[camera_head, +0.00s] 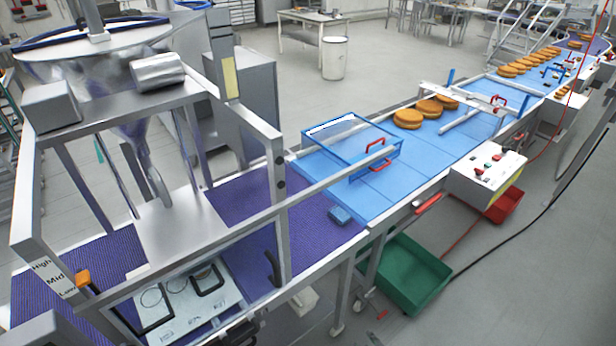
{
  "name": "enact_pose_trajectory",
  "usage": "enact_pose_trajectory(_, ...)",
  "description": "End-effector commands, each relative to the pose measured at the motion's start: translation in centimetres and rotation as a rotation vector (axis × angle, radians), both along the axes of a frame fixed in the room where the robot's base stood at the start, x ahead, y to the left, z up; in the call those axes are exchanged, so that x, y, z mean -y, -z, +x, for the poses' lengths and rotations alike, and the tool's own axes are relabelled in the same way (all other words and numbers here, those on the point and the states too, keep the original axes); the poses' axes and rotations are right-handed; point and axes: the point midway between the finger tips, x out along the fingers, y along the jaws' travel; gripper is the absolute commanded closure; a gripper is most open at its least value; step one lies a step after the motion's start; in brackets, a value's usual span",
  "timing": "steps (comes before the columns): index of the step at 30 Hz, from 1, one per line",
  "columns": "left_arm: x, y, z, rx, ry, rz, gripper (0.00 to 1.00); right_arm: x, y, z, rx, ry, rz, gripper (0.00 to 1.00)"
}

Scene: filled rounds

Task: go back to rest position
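Neither of my grippers shows in the head view, and no part of my arms can be made out for sure. Round golden-brown filled rounds (408,118) lie in a group on the blue conveyor belt (395,183). More rounds (520,66) lie in a row farther along the belt towards the back right.
A filling machine with a steel hopper (95,50) and metal frame (280,190) stands at left over a purple belt (240,205). A blue-framed clear guard (350,140) covers part of the belt. A control box (488,175) and green crate (405,275) stand at its right.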

Motion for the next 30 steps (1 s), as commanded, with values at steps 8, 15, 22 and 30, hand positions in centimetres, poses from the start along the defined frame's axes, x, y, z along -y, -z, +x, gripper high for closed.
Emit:
enact_pose_trajectory(8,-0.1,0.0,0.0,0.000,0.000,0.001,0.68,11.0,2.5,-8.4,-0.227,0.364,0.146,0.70)
enact_pose_trajectory(15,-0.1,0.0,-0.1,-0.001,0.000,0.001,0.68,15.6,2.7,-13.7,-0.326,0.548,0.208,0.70)
enact_pose_trajectory(22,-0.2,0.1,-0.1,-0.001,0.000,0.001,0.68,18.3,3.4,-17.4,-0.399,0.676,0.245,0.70)
enact_pose_trajectory(30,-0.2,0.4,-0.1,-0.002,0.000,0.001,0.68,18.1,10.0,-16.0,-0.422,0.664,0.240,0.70)
